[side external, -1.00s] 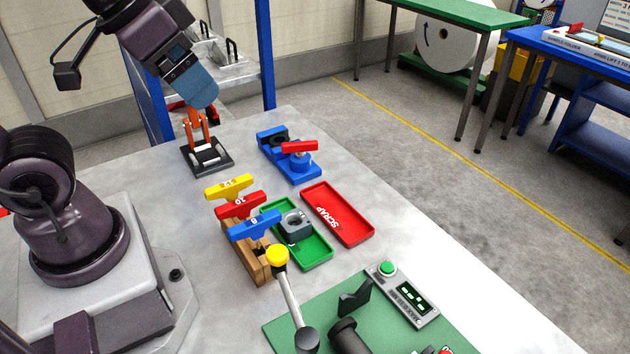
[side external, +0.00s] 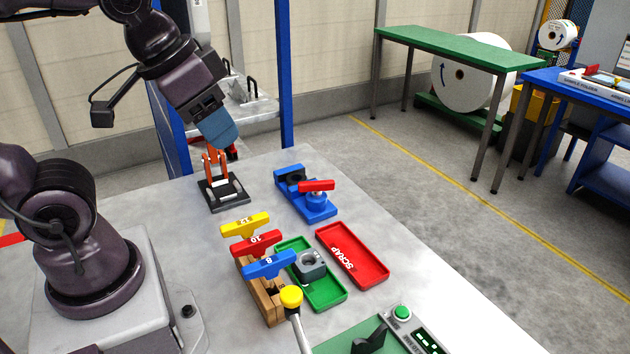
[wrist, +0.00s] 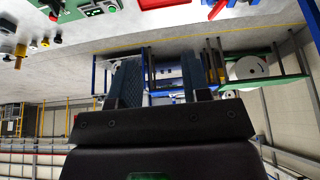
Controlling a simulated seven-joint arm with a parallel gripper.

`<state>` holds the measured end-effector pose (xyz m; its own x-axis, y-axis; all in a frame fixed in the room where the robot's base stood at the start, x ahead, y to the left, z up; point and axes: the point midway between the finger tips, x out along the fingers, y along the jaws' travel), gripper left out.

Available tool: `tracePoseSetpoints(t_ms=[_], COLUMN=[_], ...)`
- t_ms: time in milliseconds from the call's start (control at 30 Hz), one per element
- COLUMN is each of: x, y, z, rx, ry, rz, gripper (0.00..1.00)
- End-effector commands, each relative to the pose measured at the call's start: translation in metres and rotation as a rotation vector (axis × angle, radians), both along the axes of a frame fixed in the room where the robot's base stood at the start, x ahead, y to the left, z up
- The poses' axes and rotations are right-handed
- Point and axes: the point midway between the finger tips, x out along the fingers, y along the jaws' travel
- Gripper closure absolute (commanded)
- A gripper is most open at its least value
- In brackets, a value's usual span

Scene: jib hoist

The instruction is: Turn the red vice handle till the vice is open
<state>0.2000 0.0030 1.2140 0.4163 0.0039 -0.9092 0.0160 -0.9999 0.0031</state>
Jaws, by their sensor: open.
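The blue vice (side external: 303,205) stands on the grey bench in the side view. Its red handle (side external: 316,185) lies across its top. The gap between its jaws is too small to judge. My gripper (side external: 222,136) hangs left of the vice and higher, apart from it. Its blue fingers (wrist: 160,84) stand apart and empty in the wrist view. In the side view the fingers overlap the top of an orange clamp lever (side external: 213,162); I cannot tell whether they touch. A red piece at the wrist view's top edge may be the vice handle.
The orange lever stands on a black fixture (side external: 233,190). In front of the vice are a red SCRAP tray (side external: 372,272), a green tray (side external: 325,298) with a grey part, and yellow, red and blue T-handles (side external: 268,265) in a wooden rack. Bare bench lies between fixture and vice.

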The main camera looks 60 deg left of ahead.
Motion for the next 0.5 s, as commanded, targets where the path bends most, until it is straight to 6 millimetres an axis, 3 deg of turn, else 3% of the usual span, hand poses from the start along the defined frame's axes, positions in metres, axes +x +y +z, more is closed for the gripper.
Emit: tracePoseSetpoints(t_ms=[267, 500], x=[0.063, 0.134], y=[0.031, 0.078], z=[-0.029, -0.069], rx=[-0.056, -0.06], ry=[0.228, 0.371], rz=[0.095, 0.079], gripper=[0.56, 0.56])
